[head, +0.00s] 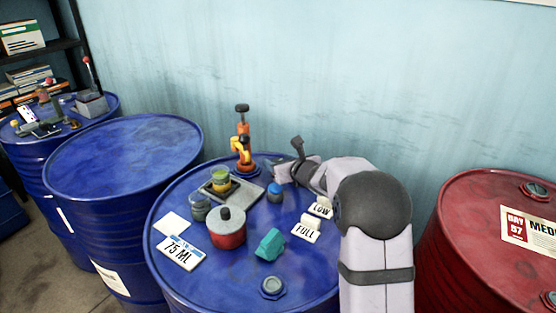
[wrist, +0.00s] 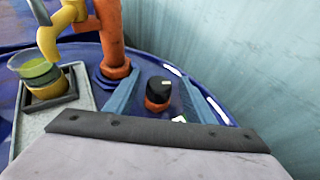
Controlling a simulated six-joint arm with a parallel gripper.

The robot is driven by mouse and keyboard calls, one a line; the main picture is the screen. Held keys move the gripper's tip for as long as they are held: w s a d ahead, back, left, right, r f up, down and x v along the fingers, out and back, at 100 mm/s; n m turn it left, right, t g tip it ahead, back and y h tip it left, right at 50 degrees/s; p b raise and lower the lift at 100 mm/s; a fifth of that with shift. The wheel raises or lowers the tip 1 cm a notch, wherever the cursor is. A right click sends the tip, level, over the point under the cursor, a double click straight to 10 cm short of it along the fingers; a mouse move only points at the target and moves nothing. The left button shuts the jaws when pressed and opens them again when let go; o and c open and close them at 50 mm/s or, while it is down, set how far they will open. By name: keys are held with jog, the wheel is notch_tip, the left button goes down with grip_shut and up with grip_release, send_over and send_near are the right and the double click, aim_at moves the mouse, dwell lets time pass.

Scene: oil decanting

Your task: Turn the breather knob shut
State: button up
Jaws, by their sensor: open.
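The breather knob (wrist: 158,88) is a black cap with a small white mark on an orange-red base, standing on the blue drum in the wrist view. My gripper (wrist: 161,78) is open, with one blue finger on each side of the knob; gaps show between knob and fingers, and I cannot tell how high the fingers are above it. In the head view my gripper (head: 280,170) is at the back right of the drum (head: 190,278), and I cannot make out the knob there.
An orange pump (head: 242,147) with a yellow spout stands close left of my gripper. A cup of yellow-green liquid (head: 220,180) sits on a grey tray (head: 243,193).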

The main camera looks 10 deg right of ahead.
jog(key=shift+w+a+f, duration=0.15)
jog(key=shift+w+f, duration=0.1)
jog(key=shift+w, duration=0.35)
jog(key=c, duration=1.1)
jog(key=shift+o, duration=0.2)
jog(key=shift+r+p, duration=0.15)
jog(key=shift+p, duration=0.3)
